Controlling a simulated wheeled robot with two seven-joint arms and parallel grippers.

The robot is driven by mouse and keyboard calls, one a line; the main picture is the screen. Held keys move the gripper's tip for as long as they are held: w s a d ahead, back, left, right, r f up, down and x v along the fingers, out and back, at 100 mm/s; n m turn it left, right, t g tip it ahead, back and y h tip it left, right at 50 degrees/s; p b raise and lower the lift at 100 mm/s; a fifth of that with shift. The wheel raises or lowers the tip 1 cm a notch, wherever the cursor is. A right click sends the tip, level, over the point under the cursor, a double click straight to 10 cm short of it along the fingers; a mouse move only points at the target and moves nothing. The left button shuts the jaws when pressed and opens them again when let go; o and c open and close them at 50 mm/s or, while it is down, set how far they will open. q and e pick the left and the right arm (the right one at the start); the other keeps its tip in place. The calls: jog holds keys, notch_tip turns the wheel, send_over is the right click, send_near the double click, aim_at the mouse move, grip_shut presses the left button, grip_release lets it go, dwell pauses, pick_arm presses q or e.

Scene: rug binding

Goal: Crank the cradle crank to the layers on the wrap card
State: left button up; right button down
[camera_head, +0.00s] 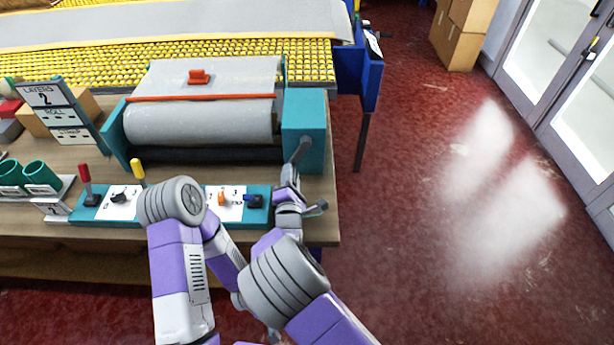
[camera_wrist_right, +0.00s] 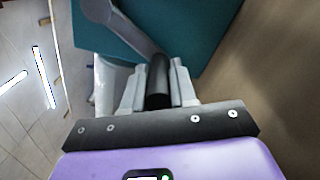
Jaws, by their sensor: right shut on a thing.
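The teal cradle (camera_head: 304,132) stands on the bench with a thick grey roll (camera_head: 200,122) lying across it. The crank (camera_head: 301,150) is a grey arm on the cradle's right end. In the wrist view the crank arm (camera_wrist_right: 130,28) runs down to a dark cylindrical handle (camera_wrist_right: 158,82). My right gripper (camera_wrist_right: 158,90) is shut on this handle, one finger on each side. In the head view my right gripper (camera_head: 289,182) is partly hidden by its own wrist. My left gripper does not show.
A teal control strip (camera_head: 165,215) with a red lever (camera_head: 85,173), a yellow lever (camera_head: 138,170) and knobs lies along the bench front. Green cups (camera_head: 40,176) stand at the left. A yellow studded surface (camera_head: 90,66) lies behind.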

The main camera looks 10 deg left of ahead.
jog(key=shift+a, duration=0.2)
jog(key=c, duration=0.9)
grip_release()
jog(key=shift+d, duration=0.1)
jog(key=s, duration=0.2)
jog(key=s+p, duration=0.1)
jog(key=s, duration=0.3)
jog(key=shift+s+d+r, duration=0.1)
jog(key=shift+s+d, duration=0.2)
jog(key=shift+s+d+p, duration=0.15)
jog(key=shift+s+p, duration=0.15)
jog(key=shift+s, duration=0.2)
